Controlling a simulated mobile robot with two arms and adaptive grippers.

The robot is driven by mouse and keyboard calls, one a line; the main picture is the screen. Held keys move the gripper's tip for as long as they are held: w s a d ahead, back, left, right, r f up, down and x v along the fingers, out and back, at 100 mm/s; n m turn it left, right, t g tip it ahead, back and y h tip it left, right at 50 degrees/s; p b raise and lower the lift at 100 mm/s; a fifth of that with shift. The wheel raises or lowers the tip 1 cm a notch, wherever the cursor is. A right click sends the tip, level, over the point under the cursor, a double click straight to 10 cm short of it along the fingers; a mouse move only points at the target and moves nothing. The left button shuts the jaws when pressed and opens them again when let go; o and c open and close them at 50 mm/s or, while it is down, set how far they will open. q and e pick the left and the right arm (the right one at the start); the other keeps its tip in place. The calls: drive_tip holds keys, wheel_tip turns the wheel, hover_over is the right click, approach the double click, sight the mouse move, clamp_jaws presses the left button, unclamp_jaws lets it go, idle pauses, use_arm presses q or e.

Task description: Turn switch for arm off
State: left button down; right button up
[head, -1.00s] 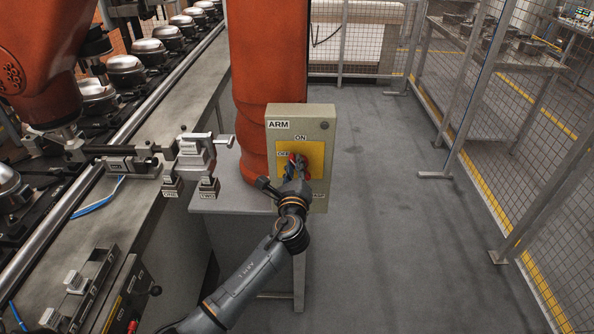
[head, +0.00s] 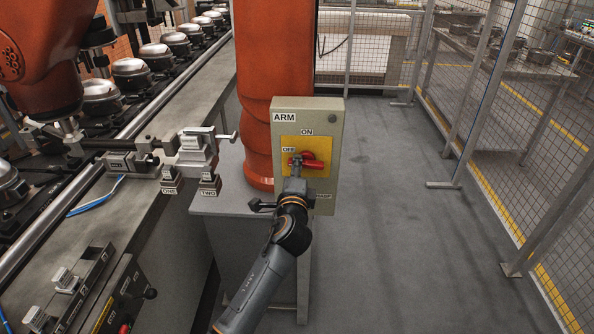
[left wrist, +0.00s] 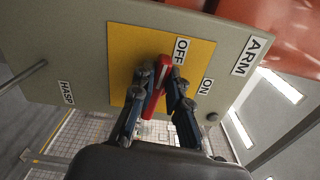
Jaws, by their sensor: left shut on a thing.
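The grey switch box labelled ARM (head: 332,122) stands at the centre of the head view, with a yellow plate (head: 320,143) marked ON at the top and OFF at the left. Its red rotary handle (head: 314,162) lies roughly sideways, with its left end by the OFF label. My left gripper (head: 296,164) reaches up from below and is shut on the handle's left part, covering some of it. In the left wrist view, the red handle (left wrist: 156,92) sits between the two fingers, one end beside the OFF label. My right gripper is not in view.
An orange column (head: 268,90) rises right behind the box. A conveyor with metal domes (head: 131,68) and a clamp fixture (head: 196,151) stand at left. Mesh fencing (head: 490,120) bounds the right. The grey floor (head: 400,230) between is clear.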

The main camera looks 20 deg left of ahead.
use_arm(q)
drive_tip(key=shift+f+n, duration=0.1)
drive_tip(key=shift+n, duration=0.4)
drive_tip(key=shift+b, duration=0.3)
drive_tip(key=c, duration=1.3)
unclamp_jaws()
drive_tip(key=shift+f, duration=0.1)
drive_tip(key=v, duration=1.2)
